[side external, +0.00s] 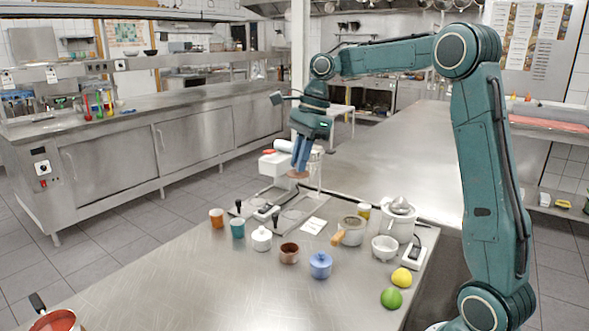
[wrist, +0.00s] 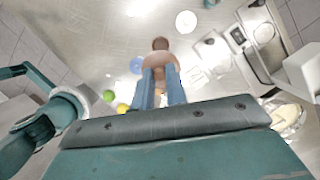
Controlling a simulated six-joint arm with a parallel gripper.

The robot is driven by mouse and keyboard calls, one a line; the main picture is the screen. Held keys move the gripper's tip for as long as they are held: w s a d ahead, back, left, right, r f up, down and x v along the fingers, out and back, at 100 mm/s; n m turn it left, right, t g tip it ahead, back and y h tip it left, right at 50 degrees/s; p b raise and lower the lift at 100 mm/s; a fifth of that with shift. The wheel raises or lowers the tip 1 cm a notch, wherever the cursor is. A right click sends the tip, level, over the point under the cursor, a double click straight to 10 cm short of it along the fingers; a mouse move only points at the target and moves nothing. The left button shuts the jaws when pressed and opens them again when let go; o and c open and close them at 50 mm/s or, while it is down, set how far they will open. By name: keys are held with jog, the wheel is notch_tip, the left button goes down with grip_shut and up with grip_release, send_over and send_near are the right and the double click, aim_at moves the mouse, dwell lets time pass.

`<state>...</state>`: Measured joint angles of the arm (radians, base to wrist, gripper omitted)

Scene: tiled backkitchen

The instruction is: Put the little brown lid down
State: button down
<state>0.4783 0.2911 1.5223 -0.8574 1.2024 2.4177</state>
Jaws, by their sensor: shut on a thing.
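The little brown lid (side external: 298,174) is pinched between the blue fingertips of my gripper (side external: 301,160), high above the steel counter. In the wrist view the lid (wrist: 165,60) shows as a tan disc at the tips of my gripper (wrist: 160,84), partly hidden by the fingers. A small brown pot (side external: 289,253) stands open on the counter, between a lidded white pot (side external: 261,239) and a lidded blue pot (side external: 320,265). In the wrist view the brown pot (wrist: 160,43) shows just past the lid.
An orange cup (side external: 217,218) and a teal cup (side external: 237,228) stand left of the pots. A saucepan (side external: 351,232), a white bowl (side external: 385,247) and a juicer (side external: 399,218) stand right. A lime (side external: 391,298) and a lemon (side external: 402,277) lie nearer. The front-left counter is mostly bare.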

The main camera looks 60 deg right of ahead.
jog(key=s+d+f+m, duration=0.2)
jog(key=s+d+m, duration=0.1)
jog(key=d, duration=0.3)
jog(key=shift+h, duration=0.3)
jog(key=d+x, duration=0.1)
jog(key=x, duration=0.4)
jog(key=s+d+x, duration=0.1)
jog(key=x, duration=0.4)
jog(key=d+f+x, duration=0.1)
jog(key=x, duration=0.4)
jog(key=shift+s+d+f, duration=0.1)
jog(key=shift+s, duration=0.25)
jog(key=shift+s+d+x, duration=0.1)
jog(key=shift+d+x, duration=0.05)
jog(key=shift+x, duration=0.55)
jog(key=shift+s+d+x, duration=0.1)
jog(key=shift+x, duration=0.55)
jog(key=shift+s+d+x, duration=0.1)
jog(key=shift+d+x, duration=0.05)
jog(key=shift+x, duration=0.55)
jog(key=shift+a+f, duration=0.1)
jog(key=shift+f, duration=0.1)
jog(key=c, duration=1.4)
grip_release()
jog(key=shift+r, duration=0.1)
jog(key=v, duration=1.2)
jog(key=shift+s, duration=0.25)
